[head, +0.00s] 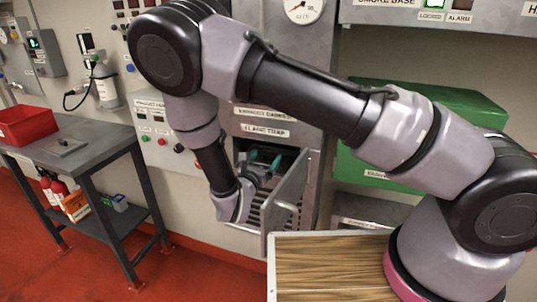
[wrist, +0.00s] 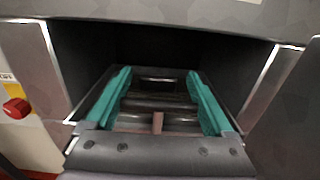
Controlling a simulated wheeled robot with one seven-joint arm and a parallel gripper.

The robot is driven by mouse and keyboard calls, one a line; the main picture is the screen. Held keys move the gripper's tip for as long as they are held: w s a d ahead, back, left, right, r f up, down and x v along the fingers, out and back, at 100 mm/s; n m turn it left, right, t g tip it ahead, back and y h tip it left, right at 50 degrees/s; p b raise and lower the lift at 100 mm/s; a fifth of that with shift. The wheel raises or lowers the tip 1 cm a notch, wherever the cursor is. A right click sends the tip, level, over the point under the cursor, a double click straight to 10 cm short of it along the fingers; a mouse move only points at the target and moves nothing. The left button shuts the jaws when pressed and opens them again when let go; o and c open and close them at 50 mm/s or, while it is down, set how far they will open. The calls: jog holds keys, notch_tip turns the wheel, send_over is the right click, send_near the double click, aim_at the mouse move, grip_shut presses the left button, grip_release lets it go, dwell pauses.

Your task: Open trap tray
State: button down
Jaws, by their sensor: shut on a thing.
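The cabinet compartment (head: 287,158) under the label "FLAME TRAP" stands open. Its grey door (head: 291,192) is swung outward, with a bar handle on its face. My gripper (head: 265,161), with teal fingers, reaches into this compartment from the front. In the wrist view my gripper (wrist: 159,80) has a finger on each side and is shut on a dark bar-like part (wrist: 158,98) between them. This part seems to belong to the trap tray; the tray's outline is not clear in the dark interior.
The open door is close to the right of my wrist. A wooden-topped surface (head: 330,262) is in front of the cabinet. A green box (head: 420,125) is at right. A table (head: 95,142) with a red bin (head: 27,126) is at left. The red floor between is clear.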

jog(key=v, duration=1.2)
jog(key=shift+s, duration=0.25)
jog(key=shift+a, duration=0.1)
grip_release()
jog(key=v, duration=1.1)
jog(key=shift+r, duration=0.1)
